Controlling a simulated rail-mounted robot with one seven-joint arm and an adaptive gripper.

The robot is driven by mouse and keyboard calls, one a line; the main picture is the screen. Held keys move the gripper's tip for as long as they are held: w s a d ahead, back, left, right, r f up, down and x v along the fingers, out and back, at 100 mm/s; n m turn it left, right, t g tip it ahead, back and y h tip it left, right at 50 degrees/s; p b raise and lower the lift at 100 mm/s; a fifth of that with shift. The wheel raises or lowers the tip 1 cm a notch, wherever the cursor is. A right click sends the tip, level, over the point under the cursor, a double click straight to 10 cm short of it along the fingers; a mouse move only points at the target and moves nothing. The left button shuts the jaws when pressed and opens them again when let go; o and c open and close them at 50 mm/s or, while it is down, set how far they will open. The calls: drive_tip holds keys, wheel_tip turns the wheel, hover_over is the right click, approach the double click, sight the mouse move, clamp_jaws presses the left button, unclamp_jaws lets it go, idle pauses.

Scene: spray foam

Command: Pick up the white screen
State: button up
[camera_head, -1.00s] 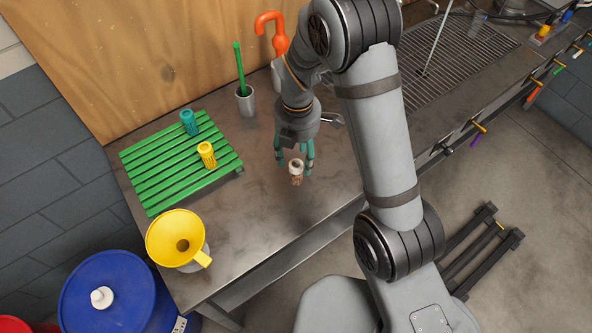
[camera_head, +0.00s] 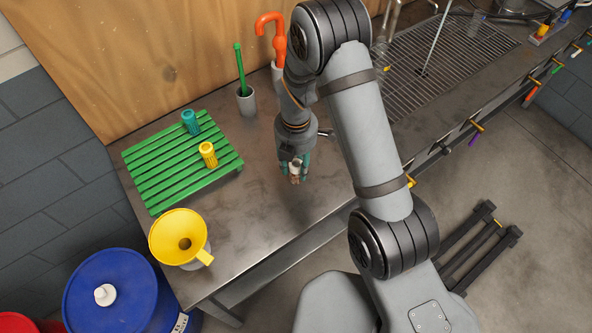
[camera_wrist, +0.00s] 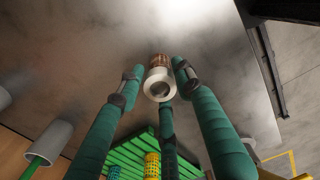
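The white screen appears to be the small piece with a white ring end and a brown, coppery body (camera_head: 295,169), low over or on the metal table. It also shows in the wrist view, with its open white ring toward the camera (camera_wrist: 159,87). My gripper (camera_head: 295,164) is over it, with teal fingers around it. In the wrist view my gripper (camera_wrist: 160,80) has one finger to the left, one to the right and one below the ring. Gaps show between the side fingertips and the piece, so the fingers look open. Contact with the table is unclear.
A green slatted rack (camera_head: 160,185) holds a teal cylinder (camera_head: 190,122) and a yellow one (camera_head: 208,154). A yellow funnel (camera_head: 163,238) stands at the table's front left. A grey cup (camera_head: 246,103) with a green stick and an orange hooked handle (camera_head: 268,24) are behind. Bare table lies left of my gripper.

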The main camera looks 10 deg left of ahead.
drive_tip(key=c, duration=0.7)
drive_tip(key=shift+c, duration=0.3)
drive_tip(key=shift+r, duration=0.1)
